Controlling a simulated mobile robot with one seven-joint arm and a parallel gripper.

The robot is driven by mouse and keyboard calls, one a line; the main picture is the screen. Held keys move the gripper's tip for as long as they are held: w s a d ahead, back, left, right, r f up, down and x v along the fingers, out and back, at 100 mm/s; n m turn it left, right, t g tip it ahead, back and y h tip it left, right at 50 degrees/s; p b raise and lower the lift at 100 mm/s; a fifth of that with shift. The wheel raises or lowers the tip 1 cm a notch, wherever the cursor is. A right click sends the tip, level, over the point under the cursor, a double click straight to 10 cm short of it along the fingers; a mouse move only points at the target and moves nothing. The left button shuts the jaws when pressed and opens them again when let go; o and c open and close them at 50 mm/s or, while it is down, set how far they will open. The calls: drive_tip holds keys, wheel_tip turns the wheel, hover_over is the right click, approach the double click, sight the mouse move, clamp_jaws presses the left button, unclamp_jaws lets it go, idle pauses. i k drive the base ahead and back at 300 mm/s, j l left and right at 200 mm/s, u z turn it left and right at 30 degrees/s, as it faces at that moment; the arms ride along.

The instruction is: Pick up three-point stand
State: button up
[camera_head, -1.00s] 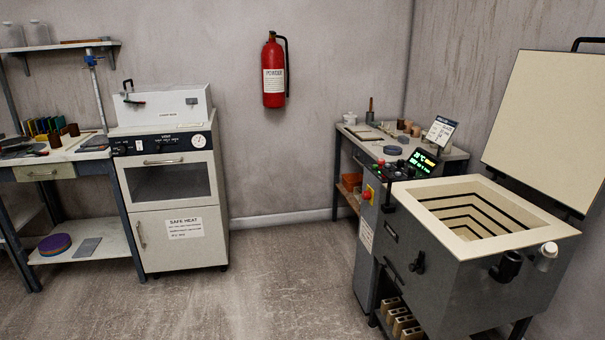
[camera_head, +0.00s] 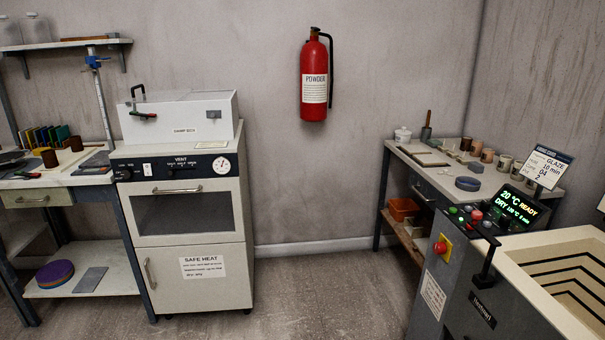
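I cannot pick out the three-point stand with certainty. My gripper is not in view.
The open kiln (camera_head: 520,300) with its control display (camera_head: 515,207) stands at the front right, beside the worktable. A white oven cabinet (camera_head: 185,225) and a left bench (camera_head: 40,181) line the left. A red extinguisher (camera_head: 314,78) hangs on the wall. Floor (camera_head: 330,290) between is clear.

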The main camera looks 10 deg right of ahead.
sight(445, 171)
drive_tip(key=i, duration=1.3)
drive_tip(key=i+z, duration=0.4)
drive_tip(key=i+j+z, duration=0.15)
drive_tip(key=i+z, duration=0.25)
drive_tip(key=i, duration=0.2)
